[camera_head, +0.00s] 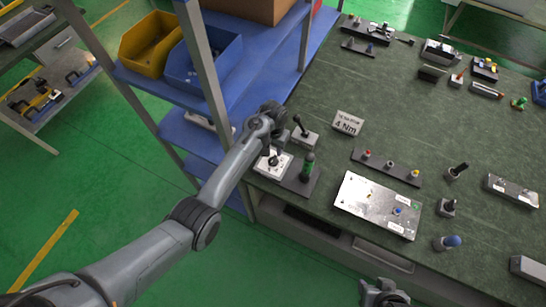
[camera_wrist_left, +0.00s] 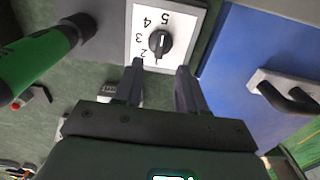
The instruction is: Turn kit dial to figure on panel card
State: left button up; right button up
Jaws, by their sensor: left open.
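The kit dial is a black knob (camera_wrist_left: 160,42) on a white plate with printed figures (camera_wrist_left: 176,19); 2, 3, 4 and 5 are readable in the left wrist view. The knob's grip bar runs roughly up and down there; which figure it marks I cannot tell. In the head view the white dial plate (camera_head: 268,166) lies below my left gripper (camera_head: 273,148). That gripper (camera_wrist_left: 160,72) is open and empty, its fingertips just short of the knob on either side. My right gripper (camera_head: 384,297) is at the bottom edge.
A green-handled screwdriver (camera_head: 308,167) stands close right of the dial. A block with a black lever (camera_head: 304,134) is behind it. A blue shelf (camera_head: 190,135) and its post are to the left.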

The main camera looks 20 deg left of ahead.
aim_at(273, 159)
pick_arm(q)
notch_tip(273, 159, down, 8)
jog(key=shift+r+b, duration=0.25)
jog(key=shift+b, duration=0.4)
grip_shut()
